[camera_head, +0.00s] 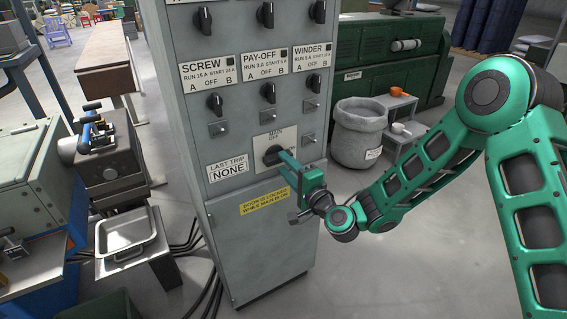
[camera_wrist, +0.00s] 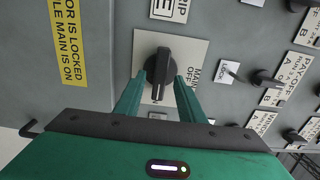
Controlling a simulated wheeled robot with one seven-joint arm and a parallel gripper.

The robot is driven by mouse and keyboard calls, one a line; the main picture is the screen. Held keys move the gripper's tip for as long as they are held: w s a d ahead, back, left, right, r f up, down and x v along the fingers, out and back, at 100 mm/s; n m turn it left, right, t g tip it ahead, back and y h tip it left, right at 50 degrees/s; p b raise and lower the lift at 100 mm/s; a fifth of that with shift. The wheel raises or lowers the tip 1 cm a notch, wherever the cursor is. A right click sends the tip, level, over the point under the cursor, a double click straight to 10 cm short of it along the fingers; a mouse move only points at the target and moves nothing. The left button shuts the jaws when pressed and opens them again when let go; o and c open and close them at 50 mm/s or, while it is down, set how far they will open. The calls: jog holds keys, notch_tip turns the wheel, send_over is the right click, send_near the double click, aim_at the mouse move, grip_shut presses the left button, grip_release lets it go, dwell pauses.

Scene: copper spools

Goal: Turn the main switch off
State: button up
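The main switch is a black rotary knob (camera_head: 272,155) on a pale MAIN plate (camera_head: 262,141) on the grey cabinet's front. In the wrist view the knob (camera_wrist: 159,68) lies crosswise to the OFF mark, its pale pointer line at the end towards my gripper. In the cabinet's own sense the handle is about level, pointing right. OFF is printed above it. My gripper (camera_head: 284,160) reaches it from the right. In the wrist view the green fingers (camera_wrist: 160,82) stand on either side of the handle, seemingly with small gaps.
Other knobs for SCREW (camera_head: 215,104), PAY-OFF (camera_head: 268,92) and WINDER (camera_head: 314,83) sit above. A yellow sign (camera_head: 264,201) below says the door is locked while main is on. A grey bin (camera_head: 361,135) stands behind my arm. The floor before the cabinet's right is clear.

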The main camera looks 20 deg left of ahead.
aim_at(277, 157)
jog(key=shift+x, duration=1.4)
grip_shut()
